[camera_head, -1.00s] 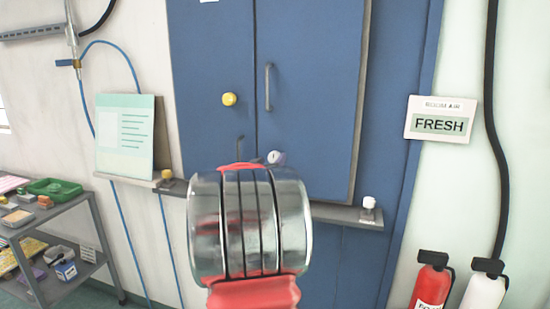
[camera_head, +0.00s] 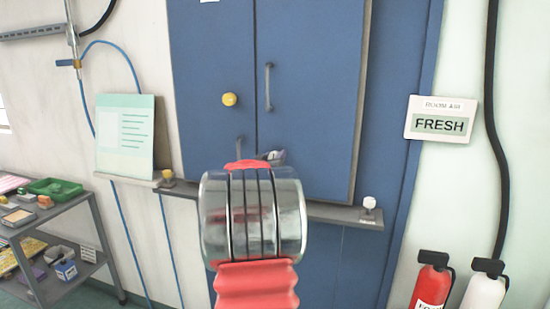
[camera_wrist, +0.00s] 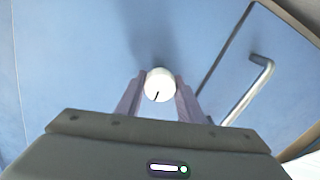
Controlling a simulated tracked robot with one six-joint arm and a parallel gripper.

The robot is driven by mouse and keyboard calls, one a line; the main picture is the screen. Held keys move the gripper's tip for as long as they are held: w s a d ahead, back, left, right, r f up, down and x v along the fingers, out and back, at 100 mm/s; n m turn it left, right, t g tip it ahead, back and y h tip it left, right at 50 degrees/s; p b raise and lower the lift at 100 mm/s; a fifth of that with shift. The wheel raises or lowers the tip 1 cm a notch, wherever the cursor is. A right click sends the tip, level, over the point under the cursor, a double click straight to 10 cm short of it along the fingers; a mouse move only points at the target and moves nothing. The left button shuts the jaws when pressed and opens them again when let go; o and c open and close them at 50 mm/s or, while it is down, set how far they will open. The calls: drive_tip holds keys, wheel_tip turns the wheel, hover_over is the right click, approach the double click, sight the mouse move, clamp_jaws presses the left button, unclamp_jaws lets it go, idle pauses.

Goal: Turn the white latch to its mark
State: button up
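The white latch (camera_wrist: 160,85) is a round white knob with a short black line on its face, pointing down and slightly left in the wrist view. It sits on the blue cabinet door. My gripper (camera_wrist: 161,80) has one finger on each side of it; the fingers are apart, and I cannot tell whether they touch the knob. In the head view my gripper (camera_head: 272,156) shows only as a small grey part above my arm, which hides the latch. I cannot make out the latch's mark in either view.
A grey bar handle (camera_wrist: 248,90) is right of the latch in the wrist view. The blue cabinet (camera_head: 310,80) also has a yellow knob (camera_head: 229,99) and an upper handle (camera_head: 268,87). A grey ledge (camera_head: 330,212) crosses below, carrying a small white-topped piece (camera_head: 369,203).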

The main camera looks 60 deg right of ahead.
drive_tip(key=c, duration=0.5)
drive_tip(key=shift+d, duration=0.1)
